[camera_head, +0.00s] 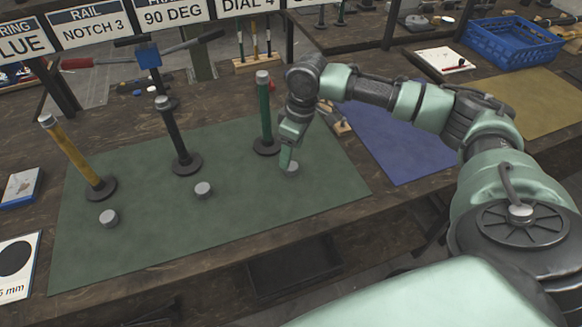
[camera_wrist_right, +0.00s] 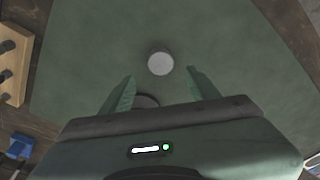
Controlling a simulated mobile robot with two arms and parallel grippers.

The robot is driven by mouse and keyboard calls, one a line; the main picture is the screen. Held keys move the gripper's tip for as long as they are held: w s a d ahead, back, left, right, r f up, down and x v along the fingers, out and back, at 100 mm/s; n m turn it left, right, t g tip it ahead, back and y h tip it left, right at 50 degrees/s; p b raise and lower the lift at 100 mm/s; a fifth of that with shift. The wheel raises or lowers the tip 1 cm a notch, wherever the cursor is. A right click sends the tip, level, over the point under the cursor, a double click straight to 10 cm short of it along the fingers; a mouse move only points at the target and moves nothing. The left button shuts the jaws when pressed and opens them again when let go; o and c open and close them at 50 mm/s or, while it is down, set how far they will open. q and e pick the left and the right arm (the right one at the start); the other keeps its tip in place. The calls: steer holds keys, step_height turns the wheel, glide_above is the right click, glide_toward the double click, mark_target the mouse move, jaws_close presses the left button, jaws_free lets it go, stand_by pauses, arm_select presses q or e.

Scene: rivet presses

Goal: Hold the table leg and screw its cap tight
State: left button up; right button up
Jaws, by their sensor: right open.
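Each has a grey top. Three loose grey caps lie in front of them: a left cap (camera_head: 109,218), a middle cap (camera_head: 203,190) and a right cap (camera_head: 291,169). My right gripper (camera_head: 288,163) points down at the right cap, empty. In the right wrist view my open right gripper (camera_wrist_right: 158,82) has the cap (camera_wrist_right: 160,63) just beyond its fingertips. My left gripper is out of view.
A blue mat (camera_head: 405,140) lies right of the green mat, and a blue crate (camera_head: 512,42) stands at the back right. A tool with a red handle (camera_head: 78,63) is behind the legs.

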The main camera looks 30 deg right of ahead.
mark_target(291, 166)
steer(key=f, duration=0.4)
steer(key=shift+s, duration=0.25)
steer(key=shift+w+f, duration=0.1)
steer(key=shift+f, duration=0.2)
steer(key=shift+a, duration=0.1)
jaws_close()
